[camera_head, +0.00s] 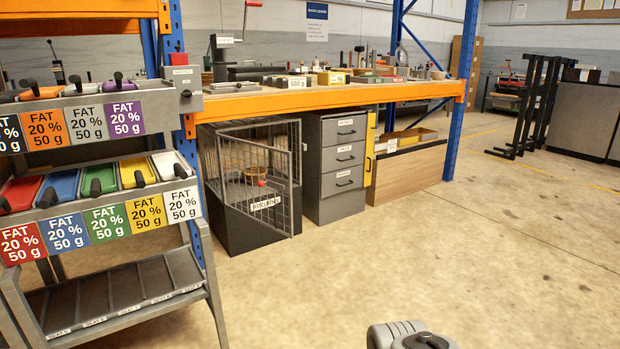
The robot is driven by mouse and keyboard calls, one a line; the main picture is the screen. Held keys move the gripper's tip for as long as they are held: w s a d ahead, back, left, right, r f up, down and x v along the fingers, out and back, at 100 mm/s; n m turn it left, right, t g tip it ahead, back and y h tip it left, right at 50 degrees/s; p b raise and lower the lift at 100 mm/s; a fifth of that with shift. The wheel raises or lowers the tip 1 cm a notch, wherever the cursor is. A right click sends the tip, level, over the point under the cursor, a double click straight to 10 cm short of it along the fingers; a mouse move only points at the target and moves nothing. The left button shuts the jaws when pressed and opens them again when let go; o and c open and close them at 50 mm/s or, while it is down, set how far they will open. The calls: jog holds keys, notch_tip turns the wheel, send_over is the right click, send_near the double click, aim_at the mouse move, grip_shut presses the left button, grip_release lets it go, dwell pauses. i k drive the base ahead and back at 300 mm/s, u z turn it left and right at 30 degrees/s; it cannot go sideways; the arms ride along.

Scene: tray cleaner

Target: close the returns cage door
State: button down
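The returns cage (238,227) stands on the floor under the orange bench, left of a grey drawer cabinet. It has dark lower walls, grey bars and a white label reading RETURNS (265,203). Its barred door (291,190) shows at the front right and seems to stand at an angle to the cage; how far it is open I cannot tell. A small red ball-shaped piece (262,183) shows among the bars; I cannot tell if it is a knob. A grey rounded part of my arm shows at the bottom edge. My gripper's fingers are not in view.
The drawer cabinet (342,205) and a wooden-fronted bin (408,172) stand right of the cage. A rack of labelled trays (105,312) stands close at the left. A blue post (462,90) holds the bench's right end. The floor (440,260) in front is clear.

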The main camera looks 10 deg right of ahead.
aim_at(288, 184)
jog(key=z, duration=0.25)
jog(key=i, duration=1.05)
jog(key=u, duration=0.55)
jog(key=i, duration=0.8)
jog(key=u, duration=1.05)
jog(key=i, duration=0.2)
jog(key=u, duration=0.1)
